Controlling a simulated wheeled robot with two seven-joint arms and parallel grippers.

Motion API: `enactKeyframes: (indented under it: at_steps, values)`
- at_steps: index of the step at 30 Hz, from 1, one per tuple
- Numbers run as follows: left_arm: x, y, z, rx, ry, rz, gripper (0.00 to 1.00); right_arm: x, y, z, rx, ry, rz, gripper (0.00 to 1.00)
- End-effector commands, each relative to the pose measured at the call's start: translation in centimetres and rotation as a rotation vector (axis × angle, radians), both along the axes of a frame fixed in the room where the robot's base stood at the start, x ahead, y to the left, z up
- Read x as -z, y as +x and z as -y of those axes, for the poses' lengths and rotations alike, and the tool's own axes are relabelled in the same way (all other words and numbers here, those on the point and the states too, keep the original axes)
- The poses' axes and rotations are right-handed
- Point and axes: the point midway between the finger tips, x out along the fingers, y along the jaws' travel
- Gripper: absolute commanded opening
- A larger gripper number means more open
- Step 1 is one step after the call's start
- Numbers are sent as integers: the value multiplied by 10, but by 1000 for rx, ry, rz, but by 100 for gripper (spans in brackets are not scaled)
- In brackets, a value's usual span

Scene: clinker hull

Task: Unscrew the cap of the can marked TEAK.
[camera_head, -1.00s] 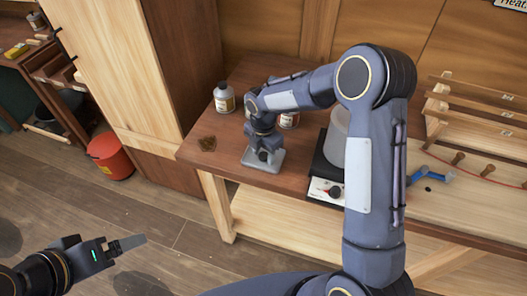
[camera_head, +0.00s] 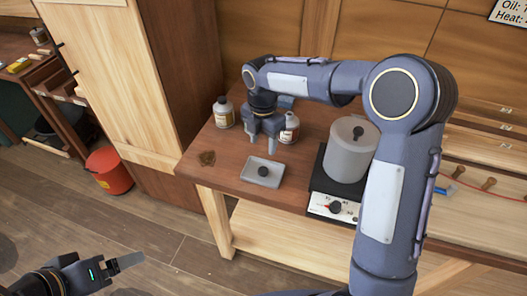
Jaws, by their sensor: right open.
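Two small cans with pale labels stand on the brown bench: a left can (camera_head: 223,113) and a right can (camera_head: 290,128). The lettering is too small to read, so I cannot tell which is marked TEAK. My right gripper (camera_head: 260,147) is open and empty, pointing down between the cans, in front of and partly covering the right one.
A grey lidded pot (camera_head: 347,152) stands on a hot plate (camera_head: 320,206) right of the dish. A wooden rack is at right. A red bucket (camera_head: 109,172) stands on the floor.

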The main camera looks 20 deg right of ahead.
Motion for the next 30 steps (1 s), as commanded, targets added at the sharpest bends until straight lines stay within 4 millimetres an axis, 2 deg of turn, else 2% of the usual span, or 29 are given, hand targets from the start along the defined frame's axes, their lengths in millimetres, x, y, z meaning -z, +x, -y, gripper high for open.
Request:
enactKeyframes:
  at_steps: [7, 11, 14, 15, 20, 24, 27, 30]
  values:
    - [0, 0, 0, 0, 0, 0, 89, -10, -2, 2, 20, 5, 5, 50]
    - [0, 0, 0, 0, 0, 0, 89, -30, -23, 18, 191, 40, 32, 50]
    - [0, 0, 0, 0, 0, 0, 89, -53, -57, 39, 463, 106, 62, 50]
    - [0, 0, 0, 0, 0, 0, 89, -62, -75, 47, 594, 140, 73, 50]
    - [0, 0, 0, 0, 0, 0, 89, -81, -150, 69, 1144, 305, 81, 50]
    - [0, 0, 0, 0, 0, 0, 89, -79, -211, 73, 1601, 472, 40, 50]
    - [0, 0, 0, 0, 0, 0, 89, -70, -244, 69, 1869, 582, -12, 50]
    - [0, 0, 0, 0, 0, 0, 89, -61, -265, 64, 2061, 667, -66, 50]
